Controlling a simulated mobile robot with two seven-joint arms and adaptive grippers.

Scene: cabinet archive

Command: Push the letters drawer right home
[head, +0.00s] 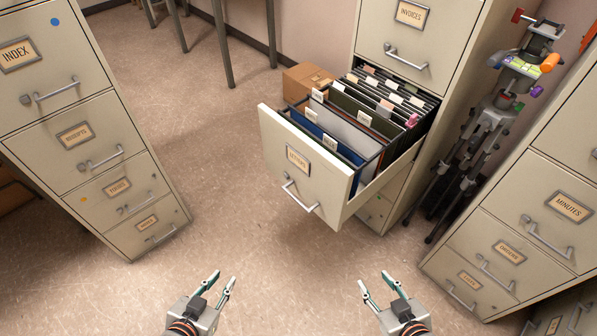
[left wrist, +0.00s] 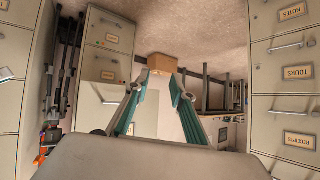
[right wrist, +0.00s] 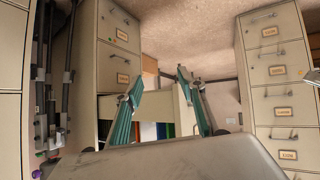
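The letters drawer (head: 302,172) stands pulled far out of the middle cabinet, below the closed drawer labelled INVOICES (head: 407,30). It holds several hanging folders and has a bar handle (head: 299,197) and a label that looks like LETTERS. My left gripper (head: 223,279) and my right gripper (head: 374,283) are both open and empty, in front of and apart from the drawer, at the bottom of the head view. The drawer also shows between the fingers in the right wrist view (right wrist: 178,107). The drawer's inner back end is hidden inside the cabinet.
A cardboard box (head: 307,80) sits behind the drawer. A left cabinet (head: 85,140) and a right cabinet (head: 530,235), both with closed drawers, flank the space. A tripod-like stand (head: 483,140) stands right of the middle cabinet. The floor (head: 225,185) in front is clear.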

